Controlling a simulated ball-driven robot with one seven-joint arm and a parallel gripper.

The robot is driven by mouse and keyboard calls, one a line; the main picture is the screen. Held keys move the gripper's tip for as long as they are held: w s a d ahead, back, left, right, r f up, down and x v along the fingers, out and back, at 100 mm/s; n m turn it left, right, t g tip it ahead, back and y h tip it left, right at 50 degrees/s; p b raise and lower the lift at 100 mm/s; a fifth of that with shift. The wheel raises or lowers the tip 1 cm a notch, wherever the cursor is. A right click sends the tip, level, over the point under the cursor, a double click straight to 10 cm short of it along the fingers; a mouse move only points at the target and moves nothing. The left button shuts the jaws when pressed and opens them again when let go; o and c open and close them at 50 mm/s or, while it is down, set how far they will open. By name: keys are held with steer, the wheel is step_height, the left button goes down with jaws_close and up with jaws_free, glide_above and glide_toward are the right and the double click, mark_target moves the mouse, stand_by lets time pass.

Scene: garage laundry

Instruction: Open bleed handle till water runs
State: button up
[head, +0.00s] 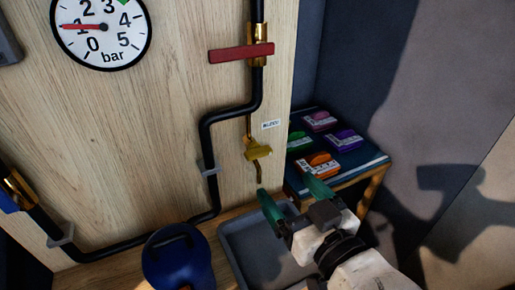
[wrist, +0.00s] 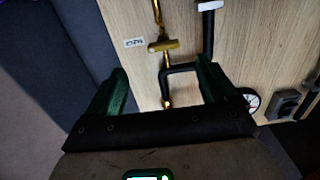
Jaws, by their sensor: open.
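The yellow bleed handle (head: 258,150) sits crosswise on a thin brass bleed line on the wooden panel, beside a small white label (head: 271,125). A short curved brass spout (head: 259,175) hangs below it, and I see no water at it. In the wrist view the bleed handle (wrist: 163,45) lies ahead, beyond the gap between the fingers. My gripper (head: 293,196) has two green fingers spread apart with nothing between them. It is below and to the right of the handle, clear of it. The gripper also shows in the wrist view (wrist: 161,82).
A pressure gauge (head: 100,28) reads near 1 bar. A red handle (head: 241,53) crosses the black pipe (head: 238,112) above. A grey tray (head: 233,258) and a blue vessel (head: 178,262) stand below. A low table (head: 351,172) with several coloured packs is at right.

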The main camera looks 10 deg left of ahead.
mark_target(261, 154)
steer(key=x, duration=0.7)
steer(key=r+x, duration=0.1)
steer(key=x, duration=0.3)
steer(key=shift+w+a, duration=0.15)
steer(key=shift+a, duration=0.3)
steer(key=c, duration=1)
steer(key=shift+o, duration=0.2)
